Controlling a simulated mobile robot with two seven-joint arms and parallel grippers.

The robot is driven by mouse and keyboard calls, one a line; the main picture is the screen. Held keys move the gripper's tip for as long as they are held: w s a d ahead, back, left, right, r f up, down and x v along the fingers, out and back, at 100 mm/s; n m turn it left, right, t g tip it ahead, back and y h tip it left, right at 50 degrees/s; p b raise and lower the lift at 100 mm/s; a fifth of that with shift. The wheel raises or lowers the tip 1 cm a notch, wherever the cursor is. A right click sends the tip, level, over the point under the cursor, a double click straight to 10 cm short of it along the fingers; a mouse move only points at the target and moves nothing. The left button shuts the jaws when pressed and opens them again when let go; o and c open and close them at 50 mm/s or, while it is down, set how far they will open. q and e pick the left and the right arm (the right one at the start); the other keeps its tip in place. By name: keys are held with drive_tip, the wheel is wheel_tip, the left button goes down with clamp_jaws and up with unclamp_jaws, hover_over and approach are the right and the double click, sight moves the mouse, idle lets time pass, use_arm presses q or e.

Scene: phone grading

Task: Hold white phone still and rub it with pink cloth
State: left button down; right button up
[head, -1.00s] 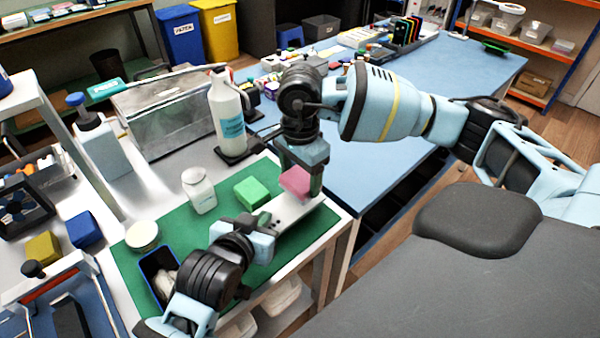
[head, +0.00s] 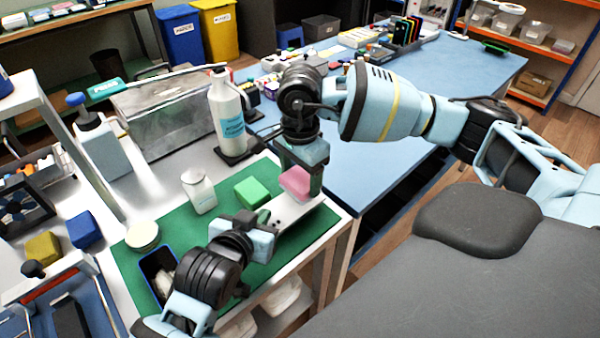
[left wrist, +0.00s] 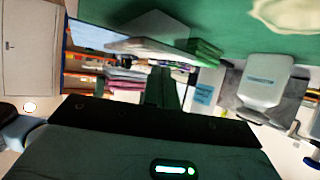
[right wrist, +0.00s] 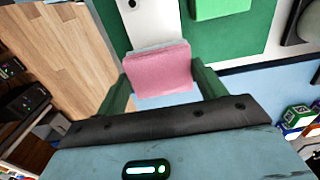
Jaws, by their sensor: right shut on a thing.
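My right gripper (head: 300,182) is shut on the pink cloth (head: 294,181), a thick folded block, at the phone's far end. The cloth (right wrist: 157,70) sits between the fingers in the right wrist view and covers part of the phone. My left gripper (head: 268,220) is at the phone's near end, which it hides. Its fingers (left wrist: 164,88) look closed together in the left wrist view; their exact contact with the phone is unclear.
A blue-rimmed tray (head: 156,265) is at the near left. A spray bottle (head: 226,115) stands behind. The blue table (head: 385,165) adjoins on the right.

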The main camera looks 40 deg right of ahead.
sight(306, 174)
use_arm(q)
drive_tip(key=shift+f, duration=0.6)
idle(1.9)
drive_tip(key=shift+f, duration=0.15)
use_arm(e)
drive_tip(key=shift+f, duration=1.55)
use_arm(q)
drive_tip(key=shift+s, duration=0.1)
use_arm(e)
drive_tip(key=shift+d, duration=0.2)
drive_tip(key=shift+d+r, duration=0.1)
drive_tip(key=shift+d, duration=0.5)
